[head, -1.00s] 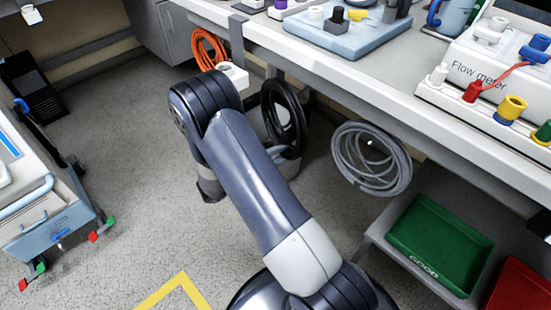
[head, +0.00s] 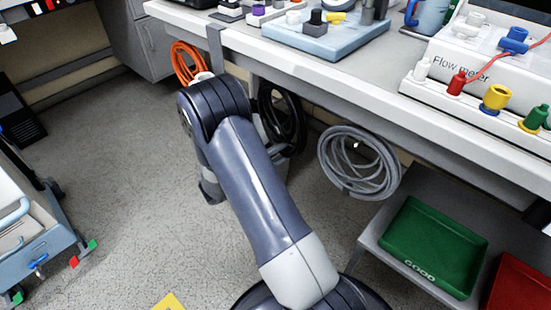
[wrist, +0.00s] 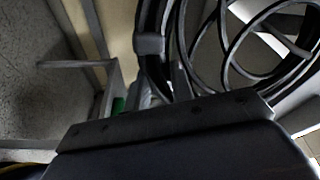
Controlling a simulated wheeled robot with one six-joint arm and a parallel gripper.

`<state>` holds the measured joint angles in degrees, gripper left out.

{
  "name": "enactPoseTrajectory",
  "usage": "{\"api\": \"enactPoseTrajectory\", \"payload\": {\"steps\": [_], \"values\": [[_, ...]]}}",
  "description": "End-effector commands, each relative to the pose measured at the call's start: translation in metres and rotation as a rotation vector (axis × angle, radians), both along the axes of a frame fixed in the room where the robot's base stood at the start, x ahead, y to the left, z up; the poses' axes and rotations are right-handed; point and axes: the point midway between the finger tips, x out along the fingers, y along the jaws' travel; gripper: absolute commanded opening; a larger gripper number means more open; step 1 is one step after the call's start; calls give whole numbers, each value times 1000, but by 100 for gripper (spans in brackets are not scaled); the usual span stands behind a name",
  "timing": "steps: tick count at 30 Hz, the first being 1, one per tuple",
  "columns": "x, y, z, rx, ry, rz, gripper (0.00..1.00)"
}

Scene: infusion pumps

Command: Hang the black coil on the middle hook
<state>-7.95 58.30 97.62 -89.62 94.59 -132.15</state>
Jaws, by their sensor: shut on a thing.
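The black coil (head: 297,122) shows in the head view beyond my arm, close under the bench front, between the orange coil (head: 177,62) on the left and the grey coil (head: 328,165) on the right. Its left and lower parts are partly behind my arm. In the wrist view the black coil's loops (wrist: 146,18) fill the upper right, with a grey band on one side. My gripper (wrist: 180,82) is shut on the black coil at its lower edge in that view. The middle hook is hidden, and I cannot tell whether the coil touches it.
The bench (head: 345,85) runs overhead, with a flow meter unit (head: 470,75) and a blue tray (head: 330,45) on it. A green bin (head: 430,245) and a red bin (head: 520,290) sit on a low shelf at right. A cart (head: 45,245) stands at left.

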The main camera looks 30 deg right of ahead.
Motion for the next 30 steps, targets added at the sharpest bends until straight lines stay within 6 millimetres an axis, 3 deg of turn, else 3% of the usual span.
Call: {"api": "enactPoseTrajectory", "payload": {"steps": [10, 30], "values": [[5, -14, -8, -1, 0, 0, 0], [6, -17, -15, -1, -1, 0, 0]]}}
